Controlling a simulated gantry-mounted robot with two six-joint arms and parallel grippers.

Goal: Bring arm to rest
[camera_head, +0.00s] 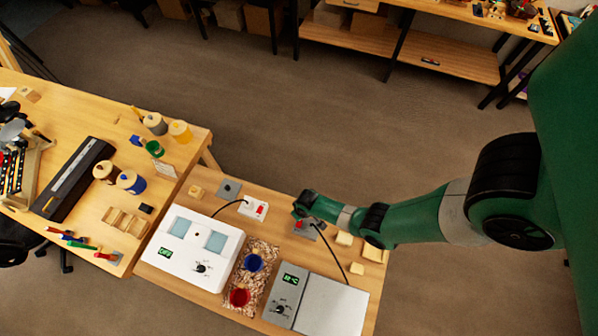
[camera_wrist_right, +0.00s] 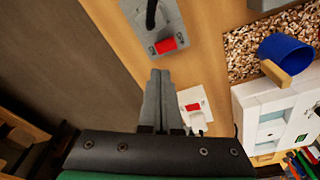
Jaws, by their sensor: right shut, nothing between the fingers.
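My right arm reaches in from the right in the head view, and its wrist is above the far edge of the small wooden bench (camera_head: 214,205). In the right wrist view my right gripper (camera_wrist_right: 160,73) is shut and empty. Its fingertips appear in front of the bench edge, between a grey switch box with a red rocker (camera_wrist_right: 155,28) and a white switch box with a red rocker (camera_wrist_right: 196,108). Both boxes also show in the head view, the white one (camera_head: 255,208) left of the wrist and the grey one (camera_head: 305,229) partly under it. My left gripper is not in view.
On the bench are a white two-pad device (camera_head: 180,267), a tray of wood chips (camera_head: 262,244) with a blue cup (camera_head: 254,262) and red cup (camera_head: 240,297), and a grey device (camera_head: 335,300). A larger workbench (camera_head: 70,115) stands left. Open floor (camera_head: 350,125) lies beyond.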

